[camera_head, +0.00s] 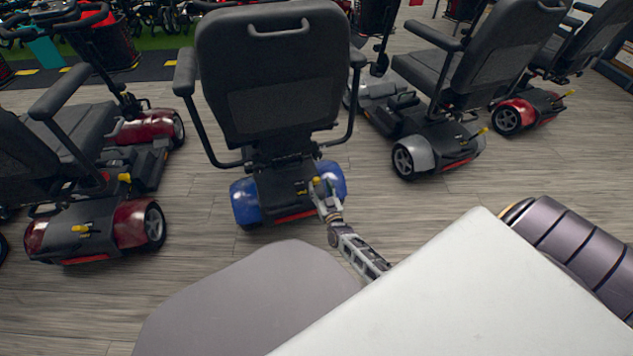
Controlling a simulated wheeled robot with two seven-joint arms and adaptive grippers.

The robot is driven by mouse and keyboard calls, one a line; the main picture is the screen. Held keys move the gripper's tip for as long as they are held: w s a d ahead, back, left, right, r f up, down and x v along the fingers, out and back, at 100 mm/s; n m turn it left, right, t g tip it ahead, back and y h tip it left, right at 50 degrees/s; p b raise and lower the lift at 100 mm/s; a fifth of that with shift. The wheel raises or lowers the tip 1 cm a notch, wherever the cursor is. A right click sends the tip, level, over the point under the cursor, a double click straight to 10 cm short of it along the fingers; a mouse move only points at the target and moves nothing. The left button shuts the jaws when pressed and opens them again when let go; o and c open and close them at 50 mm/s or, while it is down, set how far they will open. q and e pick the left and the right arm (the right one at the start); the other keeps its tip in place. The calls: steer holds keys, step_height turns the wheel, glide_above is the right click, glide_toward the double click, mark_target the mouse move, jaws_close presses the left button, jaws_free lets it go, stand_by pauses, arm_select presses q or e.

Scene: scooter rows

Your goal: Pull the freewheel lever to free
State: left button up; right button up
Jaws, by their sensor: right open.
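The blue scooter (246,201) stands in the middle with its back to me, its black seat upright above the rear cover. A small yellow lever (316,181) shows on the right side of that rear cover. My right gripper (321,190) is at the lever, its fingers over the rear cover beside the blue right fender. It is open. Whether the fingers touch or surround the lever is too small to tell. The lever's lower part is hidden by the gripper. My left gripper is not in view.
A red scooter (131,222) stands close on the left, with yellow levers at its rear. A grey scooter (418,154) and another red scooter (507,118) stand to the right.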

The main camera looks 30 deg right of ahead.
mark_target(318, 182)
steer(key=shift+b+x, duration=1.1)
steer(key=shift+x, duration=1.6)
jaws_close()
